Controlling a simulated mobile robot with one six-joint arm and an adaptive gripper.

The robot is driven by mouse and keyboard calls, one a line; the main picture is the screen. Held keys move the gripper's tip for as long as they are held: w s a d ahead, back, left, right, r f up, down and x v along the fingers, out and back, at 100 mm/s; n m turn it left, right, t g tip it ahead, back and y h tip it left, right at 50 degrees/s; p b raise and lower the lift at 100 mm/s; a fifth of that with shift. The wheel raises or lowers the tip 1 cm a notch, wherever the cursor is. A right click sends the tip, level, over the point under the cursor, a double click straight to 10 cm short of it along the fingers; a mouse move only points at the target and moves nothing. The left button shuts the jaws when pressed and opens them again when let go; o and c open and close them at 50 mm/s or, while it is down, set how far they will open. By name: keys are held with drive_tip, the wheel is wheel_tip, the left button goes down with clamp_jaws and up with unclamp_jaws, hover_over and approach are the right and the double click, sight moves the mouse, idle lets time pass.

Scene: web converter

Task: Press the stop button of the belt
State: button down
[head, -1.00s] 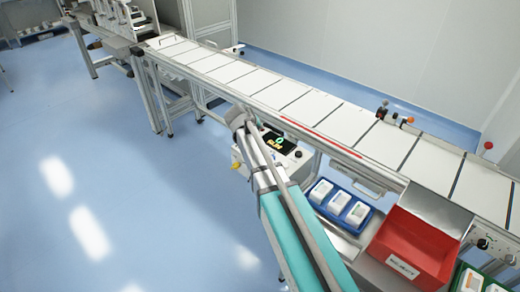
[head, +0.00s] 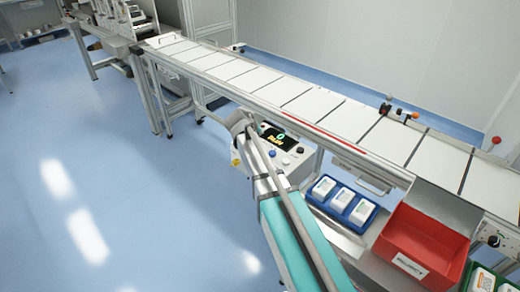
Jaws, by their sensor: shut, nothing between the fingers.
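The white conveyor belt (head: 300,107) runs from the upper left to the right. Below its near side is a white control box (head: 302,172) with a lit display (head: 278,138) and small buttons, including a blue one (head: 272,153). A red ball-shaped knob (head: 496,140) stands at the belt's far right edge. No label shows which of these is the stop button. My arm crosses in front of the control box and covers part of it.
A blue tray (head: 318,199) with white boxes and a red bin (head: 425,240) stand below the belt at right. A green tray (head: 466,277) is at the lower right. A black knob (head: 492,241) is on the frame nearby. The blue floor (head: 130,170) at left is clear.

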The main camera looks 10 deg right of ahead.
drive_tip(key=shift+f+b, duration=1.45)
drive_tip(key=shift+f, duration=0.3)
drive_tip(key=shift+f, duration=0.2)
drive_tip(key=shift+f+b, duration=0.25)
drive_tip(key=shift+b, duration=0.15)
drive_tip(key=shift+f+b, duration=0.6)
idle(1.4)
drive_tip(key=shift+r, duration=0.1)
drive_tip(key=shift+r+p, duration=0.95)
drive_tip(key=shift+p, duration=0.1)
drive_tip(key=shift+r, duration=0.1)
wheel_tip(320, 180, up, 5)
drive_tip(key=p, duration=0.5)
